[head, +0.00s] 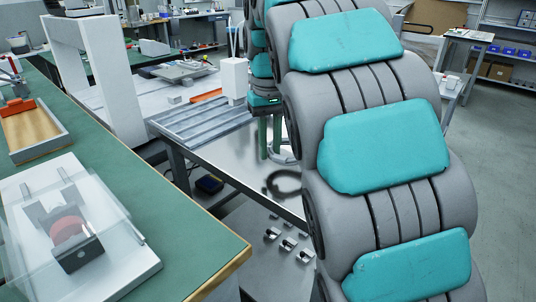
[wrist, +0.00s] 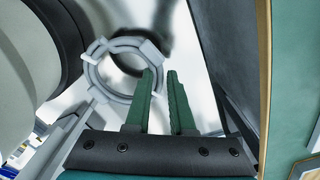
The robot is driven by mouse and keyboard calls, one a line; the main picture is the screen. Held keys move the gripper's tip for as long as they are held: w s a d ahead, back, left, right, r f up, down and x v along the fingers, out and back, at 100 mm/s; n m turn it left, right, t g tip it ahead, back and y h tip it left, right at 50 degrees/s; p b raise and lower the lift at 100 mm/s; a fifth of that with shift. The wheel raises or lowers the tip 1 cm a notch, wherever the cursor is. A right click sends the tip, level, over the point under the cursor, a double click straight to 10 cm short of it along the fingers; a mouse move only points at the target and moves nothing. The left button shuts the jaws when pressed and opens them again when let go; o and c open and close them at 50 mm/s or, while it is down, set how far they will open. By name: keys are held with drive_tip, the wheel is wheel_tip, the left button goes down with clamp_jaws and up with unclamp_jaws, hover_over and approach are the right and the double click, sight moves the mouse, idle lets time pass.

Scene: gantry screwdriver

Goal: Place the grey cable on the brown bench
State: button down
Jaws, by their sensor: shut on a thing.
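The grey cable is a coiled ring with pale ties, in the wrist view (wrist: 97,75) and partly behind my arm in the head view (head: 284,153). My gripper has green fingers, in the wrist view (wrist: 160,73) and the head view (head: 269,150). The exact grip point is hard to see. The cable is above a shiny metal table (head: 235,165), with a dark reflection or shadow beneath. I cannot make out a brown-topped bench.
A green-topped bench with a wood-coloured edge (head: 195,235) stands at the left. It holds a clear-covered fixture (head: 120,275) and a wooden tray (head: 62,130). A white gantry (head: 118,95) stands behind. Small metal parts (head: 288,243) lie on a lower surface. Floor (head: 495,190) is clear at right.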

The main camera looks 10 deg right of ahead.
drive_tip(key=shift+w+f, duration=0.1)
drive_tip(key=shift+w, duration=0.4)
drive_tip(key=shift+f, duration=1.65)
drive_tip(key=shift+f, duration=0.15)
drive_tip(key=c, duration=0.8)
unclamp_jaws()
drive_tip(key=shift+o, duration=0.2)
